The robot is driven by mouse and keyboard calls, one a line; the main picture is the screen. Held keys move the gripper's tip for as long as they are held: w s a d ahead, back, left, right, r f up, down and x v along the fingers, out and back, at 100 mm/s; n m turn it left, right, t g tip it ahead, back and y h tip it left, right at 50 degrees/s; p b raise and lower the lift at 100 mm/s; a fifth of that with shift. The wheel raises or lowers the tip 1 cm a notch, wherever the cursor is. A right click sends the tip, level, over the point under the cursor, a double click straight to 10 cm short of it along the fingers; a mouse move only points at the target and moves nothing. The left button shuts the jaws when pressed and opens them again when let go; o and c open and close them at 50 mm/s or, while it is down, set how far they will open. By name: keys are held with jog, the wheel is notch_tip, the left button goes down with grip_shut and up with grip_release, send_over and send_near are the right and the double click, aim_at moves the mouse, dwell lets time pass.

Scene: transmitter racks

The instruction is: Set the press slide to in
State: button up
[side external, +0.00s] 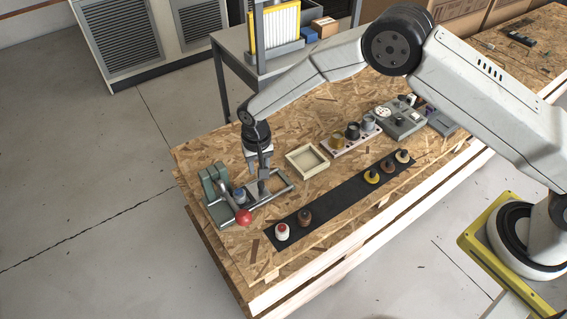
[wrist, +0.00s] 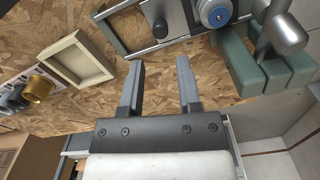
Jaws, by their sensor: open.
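The press (side external: 214,185) is a green-grey body with a red ball (side external: 243,217) on its lever, at the near left end of the bench. Its slide (side external: 271,196) is a metal frame with rails reaching right from the body. In the wrist view the slide (wrist: 128,48) crosses the top, with a black knob (wrist: 159,27) on it and the green press body (wrist: 262,75) at right. A blue-and-white round piece (wrist: 214,12) sits near the body. My gripper (side external: 262,190) points down over the slide; its open, empty fingers (wrist: 160,64) are just short of the knob in the wrist view.
A cream tray (side external: 307,160) and a fixture with several cups (side external: 350,136) stand farther along the bench. A black strip (side external: 335,205) in front carries several capped pieces. A grey control box (side external: 400,119) is at the far end. Bare board lies between tray and strip.

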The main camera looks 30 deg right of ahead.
aim_at(261, 183)
jog(key=shift+o, duration=0.2)
jog(key=shift+o, duration=1.3)
jog(key=n, duration=1.3)
jog(key=shift+n, duration=0.4)
jog(key=n, duration=0.4)
jog(key=shift+f, duration=0.15)
jog(key=shift+f, duration=3.75)
